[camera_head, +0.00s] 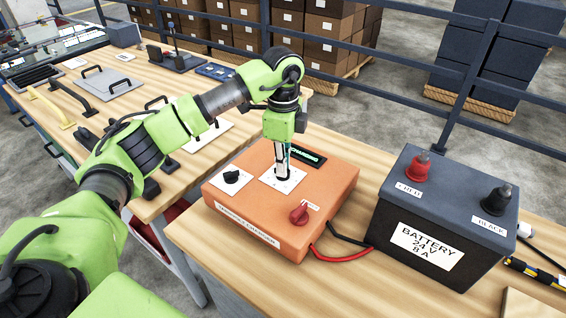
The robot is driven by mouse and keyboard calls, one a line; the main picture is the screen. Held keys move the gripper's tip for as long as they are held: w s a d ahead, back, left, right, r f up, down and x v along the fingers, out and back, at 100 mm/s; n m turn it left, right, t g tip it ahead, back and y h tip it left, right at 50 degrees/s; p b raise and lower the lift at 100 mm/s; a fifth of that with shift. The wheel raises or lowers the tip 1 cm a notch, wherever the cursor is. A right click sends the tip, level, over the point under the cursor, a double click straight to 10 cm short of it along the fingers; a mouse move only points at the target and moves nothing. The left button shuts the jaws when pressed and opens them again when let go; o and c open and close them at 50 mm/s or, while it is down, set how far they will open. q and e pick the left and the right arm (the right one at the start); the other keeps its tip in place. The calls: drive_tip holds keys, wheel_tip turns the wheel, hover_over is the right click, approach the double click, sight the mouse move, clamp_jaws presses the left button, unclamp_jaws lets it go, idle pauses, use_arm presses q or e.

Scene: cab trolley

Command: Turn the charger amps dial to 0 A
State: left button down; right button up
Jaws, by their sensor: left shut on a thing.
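The orange battery charger (250,224) sits on the wooden bench. My left gripper (283,176) points straight down at the middle of its top and is shut on a small black dial there, mostly hidden between the fingers. A white scale plate (296,186) surrounds this dial; its marks and the pointer setting are too small to read. A black knob (232,176) on a white plate lies to the left, and a red knob (299,214) sits at the front right. A display (307,155) behind the gripper shows green lettering. My right gripper is not in view.
A dark battery (428,228) labelled 24 V 8 A stands right of the charger, with red (417,167) and black (496,200) terminals. Red and black cables (342,256) run between them. Handles and panels lie on the bench at left. A blue railing stands behind.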

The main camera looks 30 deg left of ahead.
use_arm(q)
drive_tip(key=n+p, duration=0.1)
drive_tip(key=n, duration=0.4)
drive_tip(key=shift+w+r, duration=0.1)
drive_tip(key=shift+n, duration=0.3)
idle(0.4)
drive_tip(key=c, duration=2.2)
unclamp_jaws()
drive_tip(key=shift+o, duration=0.2)
wheel_tip(320, 180, up, 12)
